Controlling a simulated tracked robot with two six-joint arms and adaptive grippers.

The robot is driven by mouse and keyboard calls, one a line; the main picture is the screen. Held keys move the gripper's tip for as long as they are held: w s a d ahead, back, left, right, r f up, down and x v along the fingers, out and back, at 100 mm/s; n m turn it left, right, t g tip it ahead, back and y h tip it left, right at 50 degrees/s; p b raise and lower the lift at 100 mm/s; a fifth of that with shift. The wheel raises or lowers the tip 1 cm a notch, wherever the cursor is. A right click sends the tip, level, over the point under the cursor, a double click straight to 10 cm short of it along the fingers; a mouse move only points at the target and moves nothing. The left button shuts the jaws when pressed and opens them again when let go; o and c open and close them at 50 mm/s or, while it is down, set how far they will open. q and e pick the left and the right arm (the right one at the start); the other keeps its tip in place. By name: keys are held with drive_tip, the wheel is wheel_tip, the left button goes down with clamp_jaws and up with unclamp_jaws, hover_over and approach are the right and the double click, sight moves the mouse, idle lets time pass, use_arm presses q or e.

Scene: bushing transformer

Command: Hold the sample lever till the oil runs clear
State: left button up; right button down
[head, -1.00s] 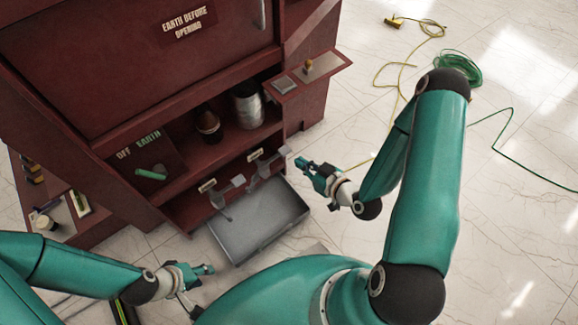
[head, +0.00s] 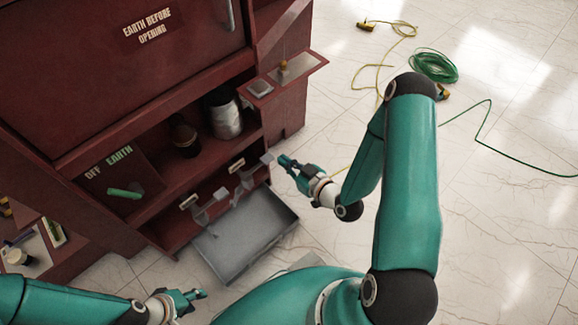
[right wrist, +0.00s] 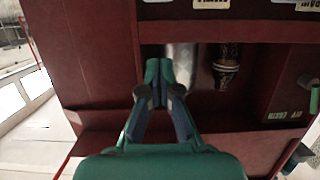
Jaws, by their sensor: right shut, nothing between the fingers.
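Two metal sample taps with levers, the left tap (head: 203,214) and the right tap (head: 245,182), stick out from the lower front of the dark red cabinet under small pale labels. A grey tray (head: 243,238) sits below them. My right gripper (head: 286,160) is just right of the right tap's lever end, apparently apart from it. Its fingers are closed together and empty, as the right wrist view (right wrist: 158,72) shows too. My left gripper (head: 202,294) is low at the left, in front of the tray; its finger gap is unclear. No oil stream can be made out.
A silver can (head: 224,115) and a dark bushing-like jar (head: 186,138) stand on the cabinet shelf. A side ledge (head: 290,78) juts out at right. Left is an OFF/EARTH panel with a green handle (head: 124,193). A green cable coil (head: 433,66) lies on open floor.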

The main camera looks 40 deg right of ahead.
drive_tip(key=b, duration=0.1)
hover_over(272, 160)
wheel_tip(272, 160, down, 2)
drive_tip(key=f, duration=0.1)
drive_tip(key=s+f+b, duration=0.1)
drive_tip(key=shift+a+f, duration=0.2)
drive_tip(key=shift+f, duration=0.2)
drive_tip(key=shift+f+b, duration=0.4)
drive_tip(key=shift+f, duration=0.05)
drive_tip(key=shift+a, duration=0.1)
